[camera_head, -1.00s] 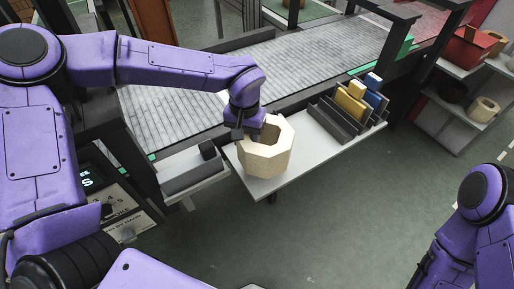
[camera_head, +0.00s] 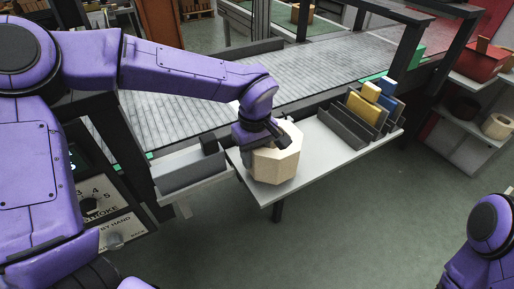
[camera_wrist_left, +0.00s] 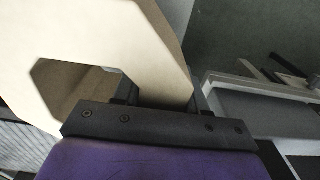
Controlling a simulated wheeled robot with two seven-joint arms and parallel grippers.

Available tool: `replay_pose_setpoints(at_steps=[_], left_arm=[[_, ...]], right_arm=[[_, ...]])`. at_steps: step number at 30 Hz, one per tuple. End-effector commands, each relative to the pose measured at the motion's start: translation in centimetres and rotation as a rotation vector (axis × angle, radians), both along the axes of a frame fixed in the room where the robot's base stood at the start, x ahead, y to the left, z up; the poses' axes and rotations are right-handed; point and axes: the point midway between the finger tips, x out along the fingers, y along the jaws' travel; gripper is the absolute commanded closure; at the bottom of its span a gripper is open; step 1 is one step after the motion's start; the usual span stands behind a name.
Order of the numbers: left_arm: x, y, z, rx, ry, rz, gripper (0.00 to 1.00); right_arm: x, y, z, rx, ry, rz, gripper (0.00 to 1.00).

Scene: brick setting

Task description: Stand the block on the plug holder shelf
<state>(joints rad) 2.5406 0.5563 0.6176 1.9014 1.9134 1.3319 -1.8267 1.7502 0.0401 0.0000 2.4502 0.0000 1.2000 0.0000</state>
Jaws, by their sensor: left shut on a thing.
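The block, a pale wooden octagonal piece with a hole through it (camera_head: 275,167), is at the left part of the white shelf (camera_head: 322,160) in the head view. My left gripper (camera_head: 271,138) comes down over its top and is shut on its wall. In the left wrist view the block (camera_wrist_left: 95,35) fills the upper left, with its angular hole showing and its wall between the fingers (camera_wrist_left: 160,98). I cannot tell whether its base touches the shelf. My right arm shows at the lower right, its gripper out of view. I cannot tell which shelf is the plug holder shelf.
Grey slotted racks (camera_head: 343,128) with yellow (camera_head: 362,107) and blue pieces stand on the shelf's right part. A grey tray (camera_head: 188,170) is left of it. A conveyor (camera_head: 220,97) runs behind. Side shelving at right holds a red box (camera_head: 480,62) and a pale ring (camera_head: 497,126).

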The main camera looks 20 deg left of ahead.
Motion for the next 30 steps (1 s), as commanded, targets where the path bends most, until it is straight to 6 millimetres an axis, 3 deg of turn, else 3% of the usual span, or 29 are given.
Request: replay_pose_setpoints(at_steps=[6,17,18,19,30], left_arm=[[0.0,0.0,-2.7,-0.001,-0.002,-0.001,1.0],[0.0,0.0,-3.0,-0.002,-0.002,-0.001,1.0],[-0.1,0.0,-3.2,0.0,0.002,-0.001,0.45],[-0.1,0.0,-3.2,0.0,0.002,-0.001,0.35],[0.0,0.0,-2.5,-0.001,0.001,-0.002,0.33]], right_arm=[[0.0,0.0,-0.3,0.0,0.0,0.0,0.33],[0.0,0.0,-0.2,0.0,0.0,0.0,0.33],[0.0,0.0,-0.2,0.0,0.0,0.0,0.33],[0.0,0.0,-0.3,0.0,0.0,0.0,0.33],[0.0,0.0,-0.2,0.0,0.0,0.0,0.33]])
